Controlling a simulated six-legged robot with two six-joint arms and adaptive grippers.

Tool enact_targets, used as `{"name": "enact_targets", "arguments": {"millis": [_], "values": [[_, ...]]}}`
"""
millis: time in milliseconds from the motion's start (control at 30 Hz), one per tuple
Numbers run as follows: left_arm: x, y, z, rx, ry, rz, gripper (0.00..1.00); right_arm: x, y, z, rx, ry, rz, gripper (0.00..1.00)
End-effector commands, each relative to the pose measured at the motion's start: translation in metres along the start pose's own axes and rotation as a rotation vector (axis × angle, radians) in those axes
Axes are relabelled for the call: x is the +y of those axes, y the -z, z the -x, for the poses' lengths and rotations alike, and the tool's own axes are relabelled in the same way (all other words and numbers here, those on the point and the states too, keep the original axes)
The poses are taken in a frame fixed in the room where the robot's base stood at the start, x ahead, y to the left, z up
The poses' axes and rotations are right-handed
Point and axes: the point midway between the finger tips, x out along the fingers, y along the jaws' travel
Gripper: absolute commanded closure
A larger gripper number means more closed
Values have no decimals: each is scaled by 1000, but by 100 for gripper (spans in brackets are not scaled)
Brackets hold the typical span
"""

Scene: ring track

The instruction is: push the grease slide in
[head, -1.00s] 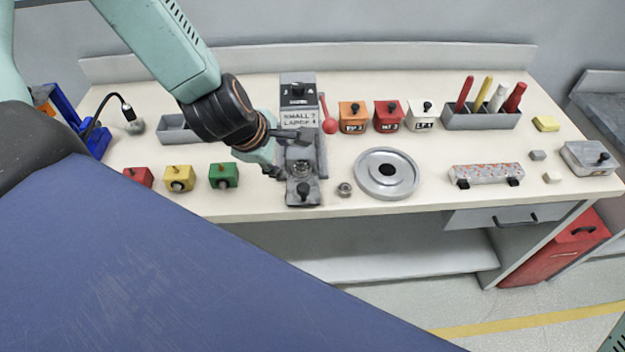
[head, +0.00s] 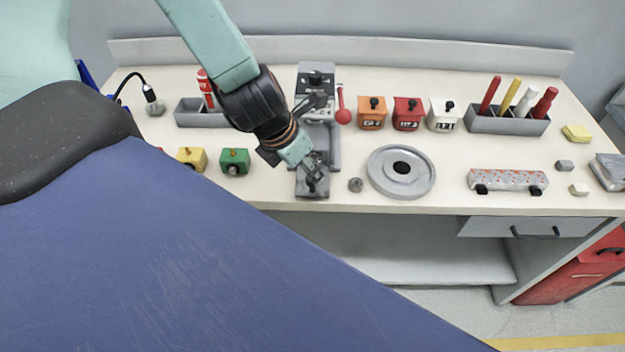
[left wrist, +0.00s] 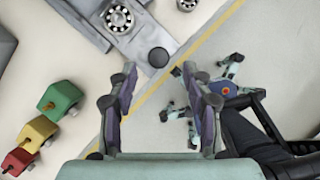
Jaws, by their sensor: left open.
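The grey grease fixture (head: 331,150) stands near the middle of the bench, with its slide (head: 320,192) at the front edge. The slide's black knob shows in the left wrist view (left wrist: 158,57), just ahead of my fingers. A metal bearing (left wrist: 118,18) sits on the slide behind the knob. My left gripper (head: 316,168) is over the slide, near the knob, and partly covers it in the head view. In the left wrist view its two fingers (left wrist: 160,88) are spread with nothing between them. My right gripper is not in view.
A small metal ring (head: 355,185) and a round grey plate (head: 402,172) lie right of the fixture. A red-knobbed lever (head: 343,116) stands beside it. Green (head: 235,161) and yellow (head: 192,158) blocks sit to the left. The bench's front edge is close to the slide.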

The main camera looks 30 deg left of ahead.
Motion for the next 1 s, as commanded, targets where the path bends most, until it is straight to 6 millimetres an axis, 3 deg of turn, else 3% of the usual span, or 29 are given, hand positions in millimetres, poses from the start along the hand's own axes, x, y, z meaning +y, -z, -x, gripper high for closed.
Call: {"name": "enact_targets", "arguments": {"millis": [100, 400, 833, 1000], "values": [[0, 2, -20, 1, -2, -4, 50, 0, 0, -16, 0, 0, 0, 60], [-2, 0, -44, 1, -2, -5, 50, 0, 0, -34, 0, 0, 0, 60], [-2, -2, -47, 0, -1, -3, 51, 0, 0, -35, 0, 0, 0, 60], [-2, -1, -47, 0, -1, -2, 66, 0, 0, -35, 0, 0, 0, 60]]}}
